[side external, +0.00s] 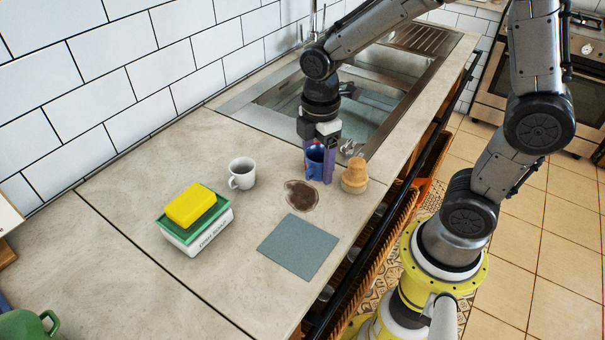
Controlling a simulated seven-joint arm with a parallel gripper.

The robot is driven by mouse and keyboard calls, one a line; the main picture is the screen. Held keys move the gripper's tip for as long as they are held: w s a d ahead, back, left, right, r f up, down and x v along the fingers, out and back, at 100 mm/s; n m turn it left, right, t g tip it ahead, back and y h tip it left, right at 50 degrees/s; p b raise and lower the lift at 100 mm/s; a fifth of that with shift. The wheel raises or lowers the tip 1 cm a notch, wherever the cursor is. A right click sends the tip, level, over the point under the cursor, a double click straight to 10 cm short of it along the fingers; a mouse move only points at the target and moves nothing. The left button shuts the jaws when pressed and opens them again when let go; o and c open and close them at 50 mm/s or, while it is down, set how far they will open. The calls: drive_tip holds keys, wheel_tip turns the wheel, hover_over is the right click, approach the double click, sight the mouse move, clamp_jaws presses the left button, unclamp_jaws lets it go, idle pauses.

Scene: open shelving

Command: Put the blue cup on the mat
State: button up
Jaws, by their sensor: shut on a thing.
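The blue cup (314,161) is on or just above the counter, right of the white mug and behind the brown stain. I cannot tell whether its base touches the counter. My gripper (321,158) points down over it and is shut on the cup, with a purple finger covering its right side. The mat (298,247) is a flat grey-blue square near the counter's front edge. It lies bare, toward the camera from the cup.
A brown stain (301,195) lies between cup and mat. A wooden, rounded object (355,176) stands close right of my gripper. A white mug (242,173) and a white box (198,238) under a yellow sponge (190,205) stand left. The sink (330,105) is behind.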

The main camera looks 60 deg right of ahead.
drive_tip(key=s+r, duration=0.4)
drive_tip(key=s, duration=0.5)
drive_tip(key=shift+s+d+r, duration=0.25)
drive_tip(key=shift+r, duration=0.15)
drive_tip(key=shift+s+m, duration=0.4)
drive_tip(key=shift+m, duration=0.2)
drive_tip(key=shift+n, duration=0.6)
drive_tip(key=s+a, duration=0.2)
drive_tip(key=a, duration=0.1)
drive_tip(key=s+a, duration=0.3)
drive_tip(key=shift+a+r, duration=0.1)
drive_tip(key=shift+r, duration=0.05)
drive_tip(key=w+a+f, duration=0.3)
drive_tip(key=w+a, duration=0.1)
drive_tip(key=w, duration=0.3)
drive_tip(key=shift+f, duration=0.3)
hover_over(296, 246)
drive_tip(key=f, duration=0.5)
drive_tip(key=shift+s+d+f, duration=0.1)
drive_tip(key=shift+s+f, duration=0.15)
drive_tip(key=shift+f, duration=0.15)
drive_tip(key=shift+w+f, duration=0.2)
drive_tip(key=shift+f, duration=1.6)
drive_tip(key=shift+f, duration=0.2)
